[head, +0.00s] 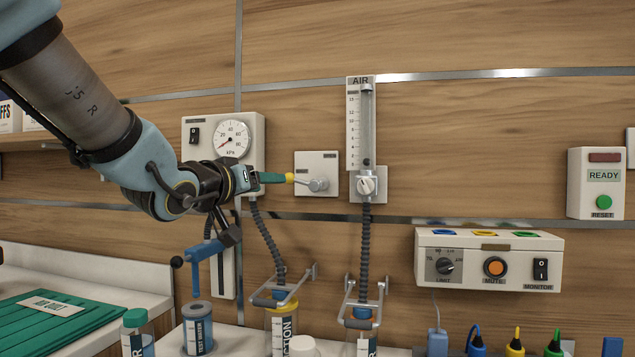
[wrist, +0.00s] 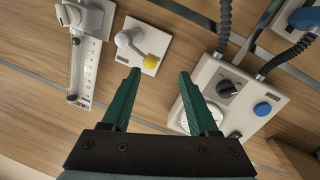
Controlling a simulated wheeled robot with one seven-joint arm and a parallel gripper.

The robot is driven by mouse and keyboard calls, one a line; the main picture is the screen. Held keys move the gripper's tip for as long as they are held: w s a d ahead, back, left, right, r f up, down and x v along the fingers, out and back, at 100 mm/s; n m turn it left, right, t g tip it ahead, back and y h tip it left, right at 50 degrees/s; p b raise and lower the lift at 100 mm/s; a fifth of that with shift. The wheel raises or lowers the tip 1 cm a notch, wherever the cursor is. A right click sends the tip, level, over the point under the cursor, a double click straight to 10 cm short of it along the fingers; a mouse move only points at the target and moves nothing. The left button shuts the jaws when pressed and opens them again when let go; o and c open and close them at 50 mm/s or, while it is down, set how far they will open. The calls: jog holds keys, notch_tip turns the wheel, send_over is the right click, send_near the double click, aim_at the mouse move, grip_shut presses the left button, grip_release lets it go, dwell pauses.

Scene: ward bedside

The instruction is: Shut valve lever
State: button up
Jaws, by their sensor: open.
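The valve lever (head: 302,182) is a grey metal arm with a yellow knob, on a small white wall plate (head: 328,160). In the head view it points left from its round hub, about level. In the wrist view the lever (wrist: 130,46) ends in its yellow knob (wrist: 151,62) just beyond the fingertips. My gripper (head: 282,178) is open, its green fingers reaching in from the left to the knob. In the wrist view my gripper (wrist: 160,73) has the knob in line with the gap, nearer the left finger. I cannot tell whether they touch.
A gauge panel (head: 190,150) with a dial is behind my gripper on the left. The AIR flowmeter (head: 354,125) is close on the plate's right. Corrugated hoses (head: 365,240) hang below. A control box (head: 480,275) juts out at lower right.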

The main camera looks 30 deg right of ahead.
aim_at(296, 179)
jog(key=s+d+p+x, duration=0.1)
jog(key=p+x, duration=0.1)
jog(key=x, duration=0.9)
jog(key=shift+r+h, duration=0.4)
jog(key=shift+r, duration=0.3)
jog(key=shift+d, duration=0.1)
grip_shut()
jog(key=shift+f, duration=0.15)
